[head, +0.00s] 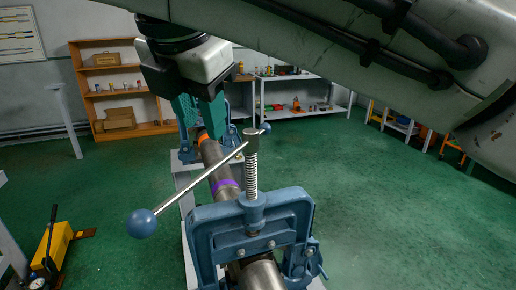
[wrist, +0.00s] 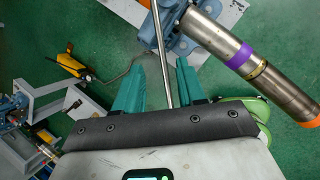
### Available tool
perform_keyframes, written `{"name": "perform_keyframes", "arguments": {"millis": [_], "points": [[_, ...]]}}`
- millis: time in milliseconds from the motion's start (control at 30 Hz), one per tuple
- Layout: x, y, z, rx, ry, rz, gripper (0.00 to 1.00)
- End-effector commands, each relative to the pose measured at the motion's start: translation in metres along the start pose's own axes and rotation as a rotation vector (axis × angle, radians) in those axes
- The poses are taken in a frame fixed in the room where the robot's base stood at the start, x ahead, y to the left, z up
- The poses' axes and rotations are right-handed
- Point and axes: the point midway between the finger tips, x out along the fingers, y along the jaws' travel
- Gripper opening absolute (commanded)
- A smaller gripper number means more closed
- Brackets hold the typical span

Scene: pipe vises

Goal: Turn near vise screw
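The near vise (head: 255,222) is blue and clamps a grey pipe (head: 215,165) with purple and orange bands. Its upright screw (head: 251,175) carries a spring and a slanted steel handle bar (head: 195,181) with blue ball ends, the larger-looking one (head: 141,223) at lower left. My gripper (head: 203,122) has teal fingers pointing down, beyond the handle and above the pipe in the head view. In the wrist view my gripper (wrist: 161,66) is open, and the handle bar (wrist: 161,50) runs between the fingers. I cannot tell whether the bar is at finger depth or beneath.
A far blue vise (head: 187,153) stands behind on the same pipe. A yellow tool (head: 52,246) with a black lever is on the floor at left. Shelves (head: 113,88) line the back wall. Green floor (head: 400,210) is clear to the right.

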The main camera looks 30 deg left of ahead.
Motion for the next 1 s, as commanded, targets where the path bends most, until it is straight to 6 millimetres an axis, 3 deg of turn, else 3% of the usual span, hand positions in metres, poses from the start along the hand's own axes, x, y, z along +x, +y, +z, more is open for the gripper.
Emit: {"name": "perform_keyframes", "arguments": {"millis": [300, 500, 933, 1000], "points": [[0.057, -0.001, 0.0, 0.001, 0.002, -0.002, 0.4], [0.083, 0.0, 0.0, 0.001, 0.001, -0.001, 0.4], [0.094, 0.0, 0.0, 0.001, 0.0, 0.001, 0.4], [0.094, 0.0, 0.0, 0.001, 0.0, 0.001, 0.34]]}}
